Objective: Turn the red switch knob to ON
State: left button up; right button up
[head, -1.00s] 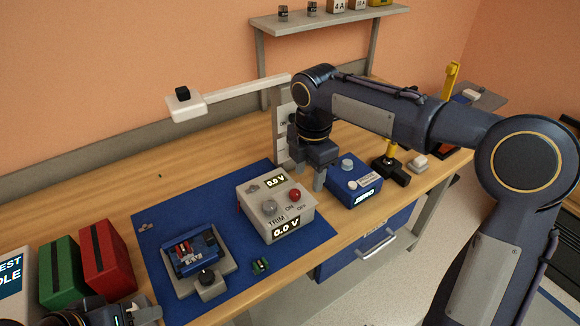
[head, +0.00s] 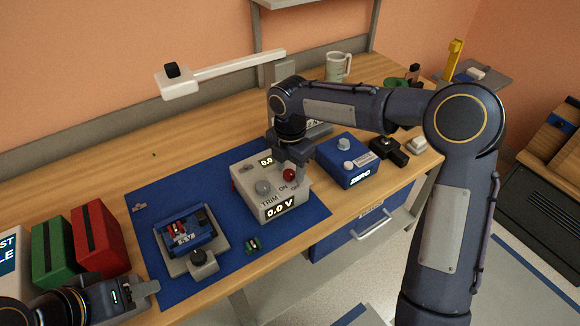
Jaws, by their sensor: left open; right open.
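The red switch knob (head: 289,174) sits on top of the light grey power box (head: 246,200), near its right side, with ON and OFF lettering in front of it. A grey TRIM knob (head: 263,187) is to its left. The box's front display reads 0.0 V. My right gripper (head: 290,160) points down, open, just behind and above the red knob. Its fingers partly hide the box's rear display and the back of the knob; I cannot tell whether they touch it. My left gripper (head: 140,296) is open at the lower left, far from the box.
A blue ZERO box (head: 345,168) stands close right of the power box. Red (head: 97,238) and green (head: 54,249) bins stand left. A white lamp arm (head: 230,69) hangs behind.

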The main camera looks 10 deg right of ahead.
jog(key=c, duration=1)
jog(key=shift+m, duration=0.3)
jog(key=m, duration=0.5)
jog(key=shift+s+m, duration=0.1)
jog(key=shift+m, duration=0.2)
jog(key=m, duration=0.5)
jog(key=shift+s+m, duration=0.1)
jog(key=shift+m, duration=0.2)
jog(key=o, duration=1)
